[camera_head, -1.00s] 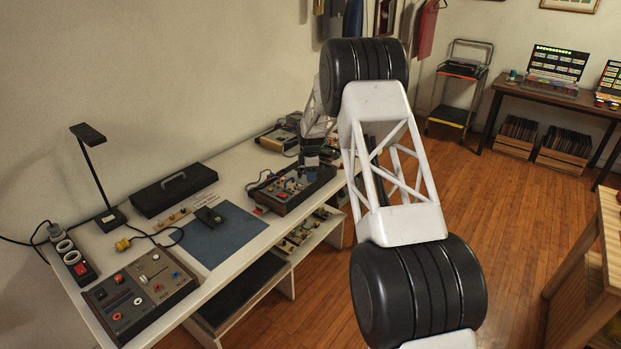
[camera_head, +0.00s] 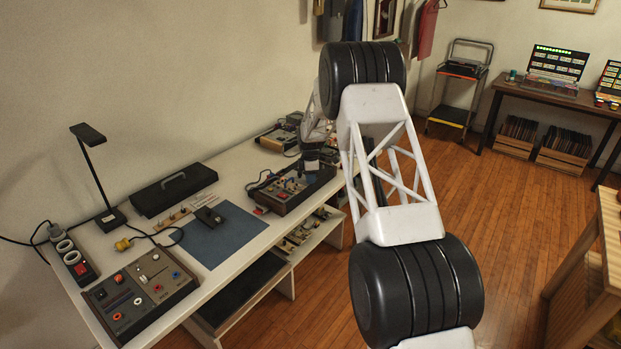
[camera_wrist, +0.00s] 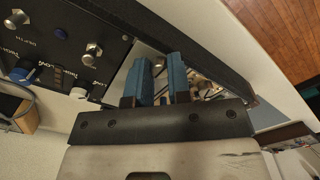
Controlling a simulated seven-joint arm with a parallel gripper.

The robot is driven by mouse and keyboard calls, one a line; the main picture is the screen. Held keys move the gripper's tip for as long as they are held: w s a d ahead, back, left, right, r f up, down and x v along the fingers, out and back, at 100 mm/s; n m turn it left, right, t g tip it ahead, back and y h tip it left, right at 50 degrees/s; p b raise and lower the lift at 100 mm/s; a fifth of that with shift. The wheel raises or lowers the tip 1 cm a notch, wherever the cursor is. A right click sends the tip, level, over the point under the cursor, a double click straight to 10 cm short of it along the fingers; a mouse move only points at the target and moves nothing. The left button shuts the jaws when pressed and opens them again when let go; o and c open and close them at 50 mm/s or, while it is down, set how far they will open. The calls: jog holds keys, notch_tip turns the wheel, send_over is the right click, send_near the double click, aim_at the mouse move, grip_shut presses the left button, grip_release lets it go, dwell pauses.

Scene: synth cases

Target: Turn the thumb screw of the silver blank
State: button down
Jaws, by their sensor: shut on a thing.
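My gripper (camera_wrist: 161,63) shows in the wrist view with two blue fingers close together, pointing at a bright silver panel, which I take for the silver blank (camera_wrist: 133,66). The panel sits in the dark-framed module case, next to black panels. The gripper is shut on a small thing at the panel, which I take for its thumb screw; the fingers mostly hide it. In the head view the module case (camera_head: 279,204) stands at the right of the white bench, with my gripper over its far right end. The panel cannot be made out there.
Knobs and jacks (camera_wrist: 94,50) stand up from the black panel left of the fingers. The case's dark rim (camera_wrist: 178,35) runs close beyond them. A blue mat (camera_head: 222,240), a second control box (camera_head: 140,290) and a lamp (camera_head: 90,150) occupy the bench's left.

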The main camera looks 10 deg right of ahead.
jog(key=shift+m, duration=0.4)
jog(key=m, duration=0.2)
jog(key=shift+m, duration=0.3)
jog(key=m, duration=1.1)
jog(key=shift+m, duration=0.4)
jog(key=m, duration=1)
jog(key=shift+m, duration=2.4)
